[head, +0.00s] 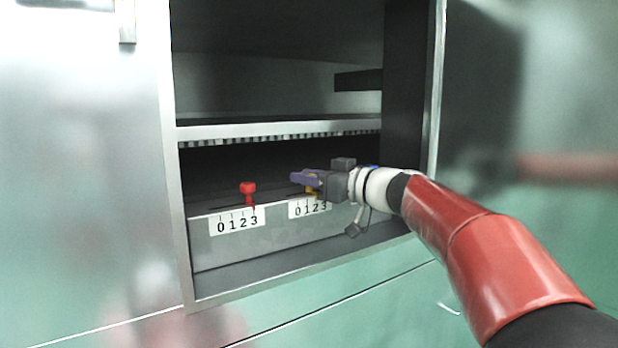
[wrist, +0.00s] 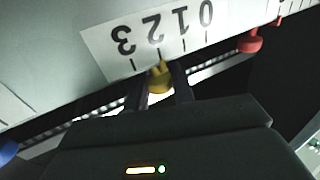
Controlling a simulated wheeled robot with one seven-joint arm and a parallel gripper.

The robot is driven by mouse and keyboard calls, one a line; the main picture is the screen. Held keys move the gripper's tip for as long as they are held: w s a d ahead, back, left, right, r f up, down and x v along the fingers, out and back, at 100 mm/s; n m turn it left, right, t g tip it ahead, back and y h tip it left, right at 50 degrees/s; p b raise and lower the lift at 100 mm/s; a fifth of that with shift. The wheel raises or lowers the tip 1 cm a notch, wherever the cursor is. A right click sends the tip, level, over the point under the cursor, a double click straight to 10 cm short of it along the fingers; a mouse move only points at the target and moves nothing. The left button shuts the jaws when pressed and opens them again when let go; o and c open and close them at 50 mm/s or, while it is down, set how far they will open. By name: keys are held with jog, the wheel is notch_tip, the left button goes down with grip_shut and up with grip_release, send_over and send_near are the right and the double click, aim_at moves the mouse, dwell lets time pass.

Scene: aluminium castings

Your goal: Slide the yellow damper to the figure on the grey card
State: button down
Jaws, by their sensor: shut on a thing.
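The yellow damper (head: 311,189) is a small knob on a slot above a white scale marked 0 to 3. My gripper (head: 307,180) is shut on it and hides part of it in the head view. In the wrist view, which shows the scale upside down, the yellow damper (wrist: 160,77) sits between my two dark fingertips (wrist: 163,92). Its tip is close to the mark for 2. I cannot make out a grey card with a figure in either view.
A red damper (head: 248,189) stands at the left over its own 0 to 3 scale (head: 237,221), near 3. A blue knob (wrist: 8,152) shows at the wrist view's left edge. A metal shelf (head: 280,129) lies above my gripper, and the opening's walls enclose both sides.

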jog(key=shift+s+a+f+b, duration=0.2)
jog(key=shift+a+f+b, duration=0.1)
jog(key=shift+b, duration=0.55)
jog(key=shift+s+a+r+b, duration=0.2)
jog(key=shift+s+a+b, duration=0.3)
jog(key=shift+b, duration=0.3)
jog(key=shift+w+r, duration=0.1)
jog(key=shift+w, duration=0.05)
jog(key=c, duration=1.2)
grip_release()
jog(key=shift+c, duration=0.2)
jog(key=b+v, duration=0.1)
jog(key=v, duration=0.6)
jog(key=shift+s+d+b, duration=0.2)
jog(key=shift+d+b, duration=0.15)
jog(key=shift+b, duration=0.05)
